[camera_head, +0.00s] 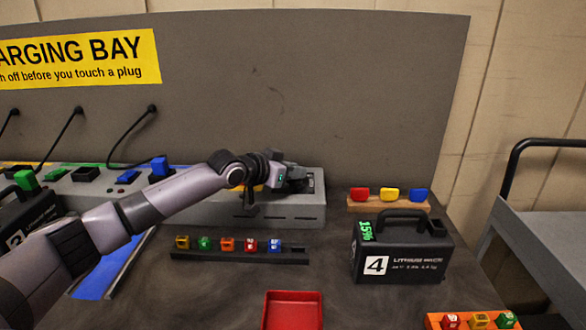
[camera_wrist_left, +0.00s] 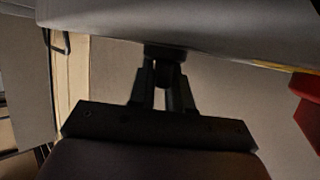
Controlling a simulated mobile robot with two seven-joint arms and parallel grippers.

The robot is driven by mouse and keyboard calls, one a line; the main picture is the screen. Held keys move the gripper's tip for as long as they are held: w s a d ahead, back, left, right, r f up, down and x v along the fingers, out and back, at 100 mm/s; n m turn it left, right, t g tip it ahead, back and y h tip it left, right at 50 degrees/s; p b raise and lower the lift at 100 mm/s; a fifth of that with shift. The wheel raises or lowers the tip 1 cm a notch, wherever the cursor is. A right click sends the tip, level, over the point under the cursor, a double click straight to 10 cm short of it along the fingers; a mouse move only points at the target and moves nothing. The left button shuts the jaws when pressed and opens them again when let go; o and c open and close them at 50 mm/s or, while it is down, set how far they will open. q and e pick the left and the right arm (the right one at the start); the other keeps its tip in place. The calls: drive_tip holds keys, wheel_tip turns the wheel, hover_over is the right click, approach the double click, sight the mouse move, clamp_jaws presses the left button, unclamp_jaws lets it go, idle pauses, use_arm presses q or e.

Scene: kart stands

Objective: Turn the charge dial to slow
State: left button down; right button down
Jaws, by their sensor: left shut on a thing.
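The grey charger unit (camera_head: 290,212) runs along the foot of the back panel. My left arm reaches across to its right end, and my left gripper (camera_head: 292,182) is there, low over the unit's top. In the left wrist view the gripper (camera_wrist_left: 163,85) has its two dark fingers close together, shut on a small dark knob (camera_wrist_left: 165,52) against a grey face. This appears to be the charge dial. Its marks and pointer are hidden, so I cannot tell its setting. My right gripper is not in view.
A black battery (camera_head: 405,255) marked 4 stands to the right. A rack (camera_head: 225,256) of small coloured blocks and a red tray (camera_head: 293,312) lie in front. Red, yellow and blue pieces sit on a wooden block (camera_head: 388,206). A cart (camera_head: 545,240) stands at far right.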

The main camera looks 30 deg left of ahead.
use_arm(q)
drive_tip(key=shift+d+n+y+p, duration=0.15)
drive_tip(key=shift+n+y+p, duration=0.6)
drive_tip(key=shift+p, duration=0.65)
drive_tip(key=shift+f+n+y+p, duration=0.1)
drive_tip(key=shift+n+y+p, duration=0.7)
drive_tip(key=shift+y, duration=0.35)
drive_tip(key=shift+d+f+n+y, duration=0.1)
drive_tip(key=shift+n+y, duration=1.05)
drive_tip(key=shift+y, duration=0.05)
drive_tip(key=shift+n+g+y+b, duration=0.4)
drive_tip(key=shift+n+y+b, duration=0.45)
drive_tip(key=shift+n+y, duration=0.85)
drive_tip(key=shift+y, duration=0.3)
drive_tip(key=c, duration=1.1)
unclamp_jaws()
drive_tip(key=shift+c, duration=0.2)
